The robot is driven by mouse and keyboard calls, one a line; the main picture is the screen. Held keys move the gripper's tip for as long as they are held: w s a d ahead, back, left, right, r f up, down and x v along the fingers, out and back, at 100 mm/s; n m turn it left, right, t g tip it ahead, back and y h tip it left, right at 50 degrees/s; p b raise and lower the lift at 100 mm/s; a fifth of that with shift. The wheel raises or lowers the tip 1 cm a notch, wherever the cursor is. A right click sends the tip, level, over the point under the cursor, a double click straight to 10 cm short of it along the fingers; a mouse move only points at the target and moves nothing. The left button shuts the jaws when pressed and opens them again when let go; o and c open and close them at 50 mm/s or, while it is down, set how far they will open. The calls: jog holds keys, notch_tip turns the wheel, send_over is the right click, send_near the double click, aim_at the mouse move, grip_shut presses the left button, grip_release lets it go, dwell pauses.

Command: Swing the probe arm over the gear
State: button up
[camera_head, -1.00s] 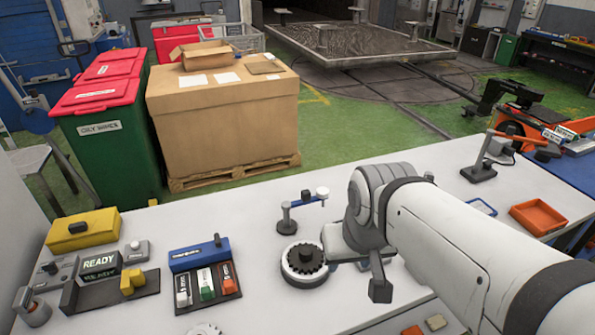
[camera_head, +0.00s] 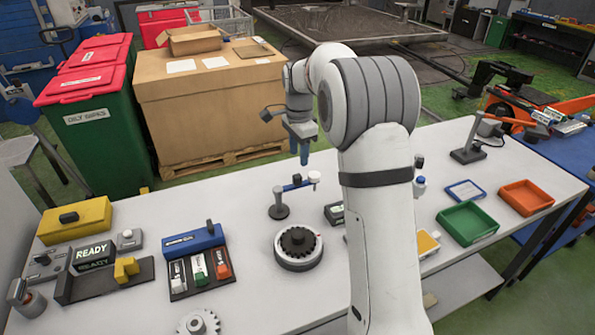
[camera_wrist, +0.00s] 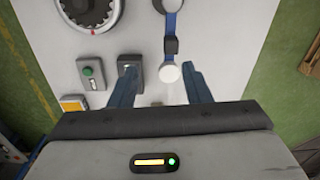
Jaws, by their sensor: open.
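The probe arm is a short blue bar (camera_head: 297,184) on a grey post (camera_head: 279,205), with a white knob (camera_head: 315,177) at its free end. It points right, beside and behind the gear rather than over it. The dark gear (camera_head: 298,241) lies on a round turntable near the table's middle; part shows at top left in the wrist view (camera_wrist: 88,12). My gripper (camera_head: 304,158) is open and points down above the probe arm. In the wrist view, the white knob (camera_wrist: 169,73) appears between my fingertips (camera_wrist: 160,72), without clear contact; the height gap is hard to judge.
Small grey boxes, one with a green button (camera_wrist: 89,72), stand near the turntable. A blue block with coloured pieces (camera_head: 194,241) and a READY display (camera_head: 93,252) are left. Green (camera_head: 467,222) and orange (camera_head: 526,197) trays are right. My arm hides some table.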

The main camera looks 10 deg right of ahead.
aim_at(298, 175)
jog(key=shift+w+f+m, duration=0.5)
jog(key=shift+w+f, duration=0.4)
jog(key=shift+w, duration=0.1)
jog(key=shift+f, duration=0.4)
jog(key=shift+f+p, duration=0.8)
jog(key=shift+f, duration=2.8)
grip_shut()
jog(key=shift+w+d+r, duration=0.1)
